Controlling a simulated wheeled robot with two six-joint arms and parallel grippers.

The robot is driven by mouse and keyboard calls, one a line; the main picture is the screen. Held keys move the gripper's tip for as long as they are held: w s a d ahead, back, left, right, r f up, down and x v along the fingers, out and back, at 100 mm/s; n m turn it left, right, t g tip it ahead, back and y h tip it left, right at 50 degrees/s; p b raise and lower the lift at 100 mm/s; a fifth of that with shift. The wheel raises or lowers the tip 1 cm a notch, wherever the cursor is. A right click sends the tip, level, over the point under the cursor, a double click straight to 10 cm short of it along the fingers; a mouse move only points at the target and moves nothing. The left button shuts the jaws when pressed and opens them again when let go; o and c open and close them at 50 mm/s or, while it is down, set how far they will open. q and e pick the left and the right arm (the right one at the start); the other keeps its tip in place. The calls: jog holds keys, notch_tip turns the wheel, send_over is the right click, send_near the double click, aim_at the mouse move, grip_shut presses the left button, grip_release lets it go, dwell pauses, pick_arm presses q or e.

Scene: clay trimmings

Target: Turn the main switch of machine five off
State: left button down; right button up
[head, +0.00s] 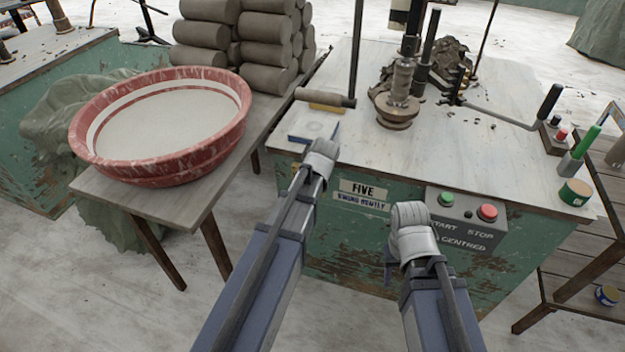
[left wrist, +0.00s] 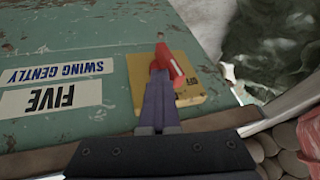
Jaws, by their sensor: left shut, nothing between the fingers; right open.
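Machine five is a worn green cabinet (head: 345,235) with a "FIVE" label (head: 363,189), also seen in the left wrist view (left wrist: 51,97). Its main switch has a red handle (left wrist: 171,66) on a yellow plate (left wrist: 192,92), slanting across the plate in the left wrist view. In the head view my left arm mostly covers the switch. My left gripper (left wrist: 160,84) is shut and empty, its tips right at the red handle; I cannot tell whether they touch. My right gripper (head: 390,264) is open and empty, in front of the cabinet below the start/stop panel.
A grey panel (head: 466,232) with a green button (head: 446,199) and red button (head: 487,212) is near my right wrist. A red basin (head: 165,170) stands on a wooden table at left, beside stacked clay rolls (head: 265,40). A black-handled lever (head: 549,101) overhangs the cabinet top.

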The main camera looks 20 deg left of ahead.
pick_arm(q)
jog(key=shift+a+r+n+h+p, duration=0.3)
jog(key=shift+a+h+p, duration=0.2)
jog(key=shift+a+h, duration=0.7)
jog(key=shift+h, duration=0.8)
jog(key=shift+w+a+f+n+h+b, duration=0.15)
jog(key=shift+a+h+b, duration=0.1)
jog(key=shift+h, duration=0.2)
jog(key=shift+s+a+f+n+h+b, duration=0.1)
jog(key=shift+a+n+h+b, duration=0.1)
jog(key=shift+h, duration=0.25)
jog(key=shift+a+h+b, duration=0.65)
jog(key=shift+a+h, duration=0.1)
jog(key=shift+h, duration=0.35)
jog(key=shift+r+p, duration=0.75)
jog(key=shift+p, duration=0.05)
jog(key=shift+r, duration=0.15)
